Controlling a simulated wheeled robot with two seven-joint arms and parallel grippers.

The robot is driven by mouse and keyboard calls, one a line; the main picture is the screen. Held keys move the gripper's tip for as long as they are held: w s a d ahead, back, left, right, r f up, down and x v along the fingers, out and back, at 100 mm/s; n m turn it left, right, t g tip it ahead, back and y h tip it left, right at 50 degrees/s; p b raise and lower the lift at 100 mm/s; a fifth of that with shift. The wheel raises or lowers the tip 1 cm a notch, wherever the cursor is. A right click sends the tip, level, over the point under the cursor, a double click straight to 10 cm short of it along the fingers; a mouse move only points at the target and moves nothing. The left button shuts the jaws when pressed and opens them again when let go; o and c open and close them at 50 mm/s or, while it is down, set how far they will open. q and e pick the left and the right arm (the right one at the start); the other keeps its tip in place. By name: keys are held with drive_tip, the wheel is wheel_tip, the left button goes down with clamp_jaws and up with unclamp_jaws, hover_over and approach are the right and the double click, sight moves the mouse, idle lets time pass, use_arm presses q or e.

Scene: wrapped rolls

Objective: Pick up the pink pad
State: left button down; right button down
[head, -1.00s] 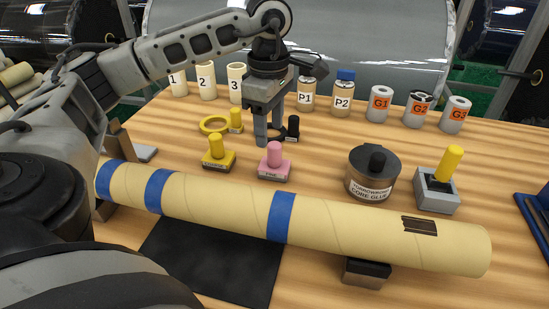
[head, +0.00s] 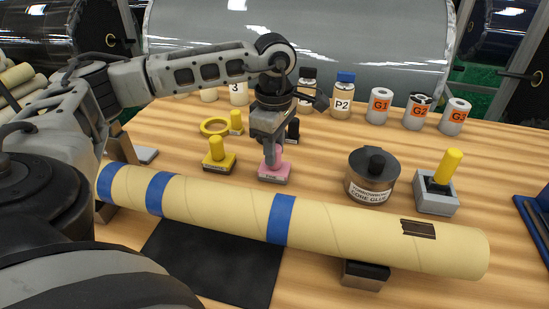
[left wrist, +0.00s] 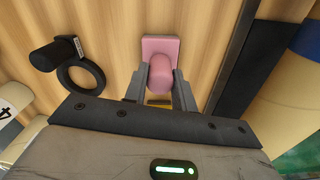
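The pink pad (head: 273,179) stands on the table just behind the long tube, its base flat on the wood. In the left wrist view its pink base (left wrist: 161,47) and rounded handle (left wrist: 160,75) show. My left gripper (head: 273,158) is down over it, with a finger on each side of the handle (left wrist: 160,88). The handle nearly fills the space between the fingers; I cannot tell whether they press on it. My right gripper is not in view.
A long cardboard tube (head: 340,229) with blue bands lies in front. A glue pot (head: 371,178) stands to the right. Bottles and white rolls line the back.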

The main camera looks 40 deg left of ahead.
use_arm(q)
drive_tip(key=shift+r, duration=0.15)
drive_tip(key=shift+r, duration=0.55)
drive_tip(key=s+a+r+b, duration=0.1)
drive_tip(key=s+r+b, duration=0.1)
drive_tip(key=s+r, duration=0.9)
drive_tip(key=s, duration=0.3)
drive_tip(key=shift+a+r, duration=0.25)
drive_tip(key=shift+r, duration=0.1)
drive_tip(key=c, duration=2)
unclamp_jaws()
